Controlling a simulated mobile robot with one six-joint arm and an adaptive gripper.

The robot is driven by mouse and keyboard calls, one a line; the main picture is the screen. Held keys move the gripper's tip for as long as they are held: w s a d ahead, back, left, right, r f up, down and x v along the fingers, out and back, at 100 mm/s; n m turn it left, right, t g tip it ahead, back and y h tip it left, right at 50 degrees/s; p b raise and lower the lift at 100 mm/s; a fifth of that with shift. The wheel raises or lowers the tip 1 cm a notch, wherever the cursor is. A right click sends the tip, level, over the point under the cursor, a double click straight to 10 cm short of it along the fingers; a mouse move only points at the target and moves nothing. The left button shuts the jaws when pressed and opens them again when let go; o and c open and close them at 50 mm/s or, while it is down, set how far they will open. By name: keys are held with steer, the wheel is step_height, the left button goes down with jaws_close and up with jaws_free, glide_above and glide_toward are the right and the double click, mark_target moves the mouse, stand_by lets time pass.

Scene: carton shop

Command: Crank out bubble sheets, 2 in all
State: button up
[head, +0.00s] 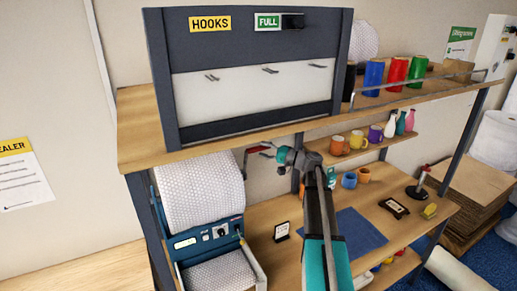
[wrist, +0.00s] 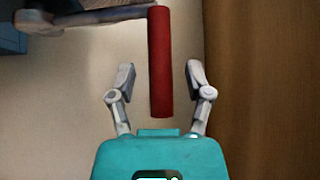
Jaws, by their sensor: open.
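The bubble wrap roll (head: 200,193) sits on a blue dispenser (head: 208,242) at the lower left in the head view. Bubble wrap (head: 222,272) also lies in the tray at its front; I cannot tell whether it is a loose sheet or still joined to the roll. A crank with a red handle (wrist: 160,60) stands at the roll's right side, its grey arm (wrist: 85,19) at the top of the wrist view. My gripper (head: 268,151) is open at the handle. In the wrist view the handle lies between the two fingers, with gaps on both sides.
The dispenser stands under a shelf carrying a HOOKS cabinet (head: 250,80). Coloured rolls stand on the shelf to the right, with mugs (head: 340,146) on a smaller shelf below. A blue mat (head: 348,233) lies on the bench, partly behind my arm.

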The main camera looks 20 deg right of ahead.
steer(key=shift+x, duration=0.9)
jaws_close()
steer(key=shift+a, duration=0.2)
